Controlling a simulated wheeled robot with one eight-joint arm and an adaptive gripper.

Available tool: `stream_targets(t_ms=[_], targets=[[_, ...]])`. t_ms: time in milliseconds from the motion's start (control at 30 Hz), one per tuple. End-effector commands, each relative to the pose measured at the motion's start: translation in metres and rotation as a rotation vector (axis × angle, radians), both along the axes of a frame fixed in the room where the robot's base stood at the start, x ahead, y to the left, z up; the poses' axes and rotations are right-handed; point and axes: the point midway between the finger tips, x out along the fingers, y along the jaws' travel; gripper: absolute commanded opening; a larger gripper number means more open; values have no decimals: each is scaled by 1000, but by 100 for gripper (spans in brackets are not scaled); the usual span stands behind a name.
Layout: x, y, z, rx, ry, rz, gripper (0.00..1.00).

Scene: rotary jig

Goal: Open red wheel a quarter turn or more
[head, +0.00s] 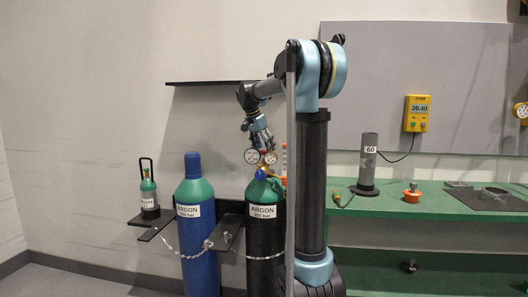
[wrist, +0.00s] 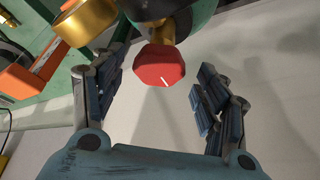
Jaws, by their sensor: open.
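The red wheel (wrist: 158,70) is a faceted red knob with a short white mark, on a brass stem under a dark round body in the wrist view. My gripper (wrist: 157,80) is open, with one finger on each side of the wheel and a visible gap on both sides. In the head view my gripper (head: 262,139) is just above the two gauges (head: 252,156) on the green-topped black argon cylinder (head: 262,236). I cannot clearly make out the red wheel there.
A blue argon cylinder (head: 197,245) stands to the left, with a small cylinder (head: 149,196) on a bracket. A green bench (head: 390,204) at right holds a grey tube (head: 368,158) and a red-topped item (head: 412,190). A brass part (wrist: 85,22) and an orange block (wrist: 28,80) are close to the left finger.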

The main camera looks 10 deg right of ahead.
Motion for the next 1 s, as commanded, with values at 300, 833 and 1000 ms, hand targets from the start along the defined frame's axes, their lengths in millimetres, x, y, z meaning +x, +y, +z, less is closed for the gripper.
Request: stream_targets(t_ms=[300,833,1000], targets=[[2,-4,-10,0,0,-1,67],[3,-3,-10,0,0,1,23],[2,-3,-10,1,-1,26,23]])
